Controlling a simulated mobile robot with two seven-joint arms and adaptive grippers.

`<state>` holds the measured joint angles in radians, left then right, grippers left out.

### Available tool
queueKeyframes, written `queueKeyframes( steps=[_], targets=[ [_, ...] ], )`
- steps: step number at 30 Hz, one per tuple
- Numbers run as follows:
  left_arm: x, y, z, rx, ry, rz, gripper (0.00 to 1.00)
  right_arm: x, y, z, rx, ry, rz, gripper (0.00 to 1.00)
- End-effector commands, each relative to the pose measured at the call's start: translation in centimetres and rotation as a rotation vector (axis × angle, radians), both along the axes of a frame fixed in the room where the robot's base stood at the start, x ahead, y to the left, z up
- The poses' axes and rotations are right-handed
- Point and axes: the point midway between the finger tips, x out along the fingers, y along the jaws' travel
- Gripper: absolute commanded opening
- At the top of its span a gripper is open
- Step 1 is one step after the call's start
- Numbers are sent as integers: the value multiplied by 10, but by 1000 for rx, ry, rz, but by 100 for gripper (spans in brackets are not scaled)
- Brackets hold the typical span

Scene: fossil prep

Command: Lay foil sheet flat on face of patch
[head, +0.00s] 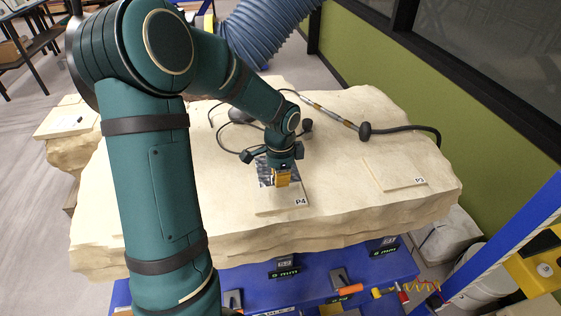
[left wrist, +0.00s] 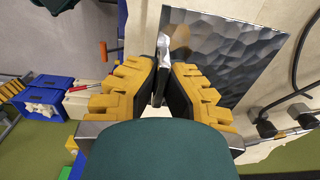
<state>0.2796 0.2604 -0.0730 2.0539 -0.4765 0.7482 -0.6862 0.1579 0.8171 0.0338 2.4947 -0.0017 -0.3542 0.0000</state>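The foil sheet (head: 264,171) is a dark, shiny, dimpled square, partly hidden behind my left gripper (head: 282,180) in the head view. It shows large in the left wrist view (left wrist: 235,50). There my left gripper's yellow-padded fingers (left wrist: 163,72) close on a narrow pale metallic piece at the foil's edge. The patch (head: 275,207), a flat pale slab labelled P4, lies on the rock below the gripper. The foil is over or just behind its far part; I cannot tell whether they touch. My right gripper is not in view.
The broad pale rock (head: 340,205) has another slab, P3 (head: 397,174), at the right. A dark hose (head: 405,129) and cables lie behind the gripper. A blue bench (head: 330,270) with tools runs along the front. A blue duct (head: 270,30) hangs behind.

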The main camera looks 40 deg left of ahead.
Motion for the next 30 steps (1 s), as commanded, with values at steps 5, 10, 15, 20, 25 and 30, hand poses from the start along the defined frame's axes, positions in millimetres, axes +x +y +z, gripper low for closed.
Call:
queueKeyframes(
  steps=[5,10,15,20,25,30],
  targets=[
    [0,0,0,0,0,0,0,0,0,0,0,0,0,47],
    [0,0,-4,-1,1,1,0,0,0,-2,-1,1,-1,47],
    [0,0,-13,0,1,1,0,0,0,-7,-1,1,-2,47],
    [0,0,-27,0,1,1,0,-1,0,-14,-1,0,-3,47],
    [0,0,-43,0,1,0,0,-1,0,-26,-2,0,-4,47],
    [0,0,-58,0,0,0,0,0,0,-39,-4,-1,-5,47]
  ],
)
